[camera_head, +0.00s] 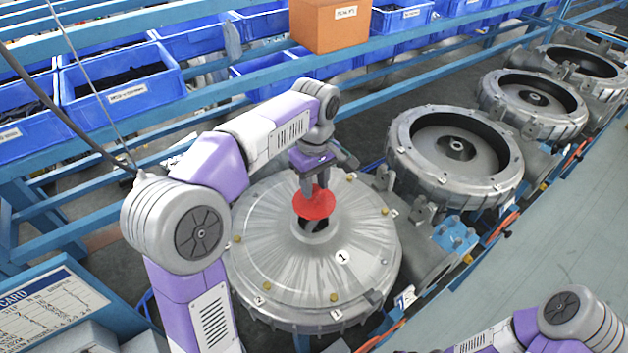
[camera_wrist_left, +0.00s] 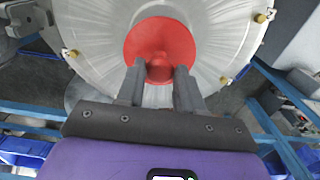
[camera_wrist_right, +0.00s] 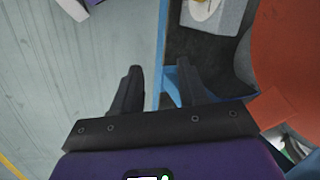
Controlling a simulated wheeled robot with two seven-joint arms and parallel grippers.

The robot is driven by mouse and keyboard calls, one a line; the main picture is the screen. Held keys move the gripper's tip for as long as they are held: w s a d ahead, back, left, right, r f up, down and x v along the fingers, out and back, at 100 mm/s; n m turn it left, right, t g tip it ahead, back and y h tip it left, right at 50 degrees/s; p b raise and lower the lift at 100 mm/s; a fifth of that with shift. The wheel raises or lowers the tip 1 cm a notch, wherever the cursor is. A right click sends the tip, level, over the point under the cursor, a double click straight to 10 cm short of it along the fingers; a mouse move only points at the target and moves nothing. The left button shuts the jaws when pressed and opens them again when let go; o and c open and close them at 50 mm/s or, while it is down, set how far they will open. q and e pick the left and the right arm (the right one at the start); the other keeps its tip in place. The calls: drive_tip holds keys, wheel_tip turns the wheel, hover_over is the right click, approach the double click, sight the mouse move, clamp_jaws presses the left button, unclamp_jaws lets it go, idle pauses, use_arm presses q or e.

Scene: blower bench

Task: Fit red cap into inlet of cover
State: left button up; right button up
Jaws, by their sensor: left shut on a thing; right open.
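The red cap (camera_head: 314,203) is a round disc with a raised knob. My left gripper (camera_head: 309,184) is shut on the knob and holds the cap over the middle of the grey metal cover (camera_head: 290,262). The dark inlet (camera_head: 313,223) shows partly below the cap's near edge, so the cap looks apart from it. In the left wrist view the cap (camera_wrist_left: 160,45) sits at the fingertips (camera_wrist_left: 157,72) and hides the inlet. My right gripper (camera_wrist_right: 158,75) is open and empty in the right wrist view. Its fingers are out of the head view, where only my right arm shows.
Several open blower housings (camera_head: 455,158) stand in a row at the right. Blue bins (camera_head: 118,88) and an orange box (camera_head: 330,24) are on the blue rack behind. Brass-coloured bolts and number labels ring the cover. A large orange-red object (camera_wrist_right: 288,60) is right of my right gripper.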

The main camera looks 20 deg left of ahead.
sight(314, 201)
use_arm(q)
drive_tip(key=shift+s+f+b, duration=0.1)
drive_tip(key=shift+f+b, duration=0.55)
drive_tip(key=shift+f, duration=0.25)
drive_tip(key=shift+f+b, duration=0.95)
drive_tip(key=shift+f, duration=0.6)
drive_tip(key=shift+f+b, duration=0.55)
drive_tip(key=shift+f, duration=0.35)
drive_tip(key=o, duration=1.2)
drive_tip(key=shift+c, duration=0.2)
wheel_tip(314, 201, up, 8)
drive_tip(key=shift+f+p, duration=0.2)
drive_tip(key=shift+p, duration=0.2)
